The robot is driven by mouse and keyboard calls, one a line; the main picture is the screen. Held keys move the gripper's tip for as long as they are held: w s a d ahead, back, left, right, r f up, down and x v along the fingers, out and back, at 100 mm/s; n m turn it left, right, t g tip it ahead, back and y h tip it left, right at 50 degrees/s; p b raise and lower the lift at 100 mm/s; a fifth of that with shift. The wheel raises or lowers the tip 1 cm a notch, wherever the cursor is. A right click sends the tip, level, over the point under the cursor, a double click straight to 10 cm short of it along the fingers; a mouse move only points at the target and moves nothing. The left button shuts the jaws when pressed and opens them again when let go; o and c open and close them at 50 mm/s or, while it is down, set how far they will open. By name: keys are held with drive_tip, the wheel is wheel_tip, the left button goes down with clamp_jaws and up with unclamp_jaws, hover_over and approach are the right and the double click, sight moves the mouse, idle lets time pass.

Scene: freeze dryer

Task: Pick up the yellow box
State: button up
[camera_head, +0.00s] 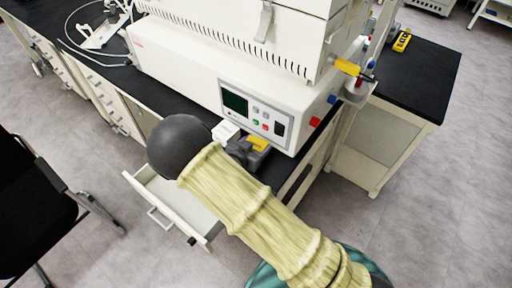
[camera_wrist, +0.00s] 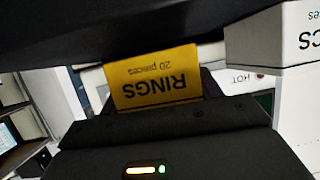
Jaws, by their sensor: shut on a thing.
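The yellow box (camera_wrist: 155,80) shows upside down in the wrist view, with the words "RINGS" and "20 pieces" on its face. It sits between the jaws of my gripper (camera_wrist: 160,95), which are shut on it. In the head view, the yellow box (camera_head: 258,143) is partly hidden by my gripper (camera_head: 247,152), just in front of the white machine's control panel. My arm hides part of the bench edge there. I cannot tell whether the box touches the bench top.
A white box with lettering (camera_wrist: 290,38) is close beside the yellow box; it also shows in the head view (camera_head: 225,131). The white machine (camera_head: 262,108) stands right behind. An open drawer (camera_head: 190,212) juts out below the bench. A yellow device (camera_head: 402,41) lies on the right bench.

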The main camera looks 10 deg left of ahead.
wheel_tip(320, 180, up, 27)
drive_tip(key=p, duration=0.1)
drive_tip(key=shift+f+p, duration=0.15)
drive_tip(key=shift+p, duration=0.2)
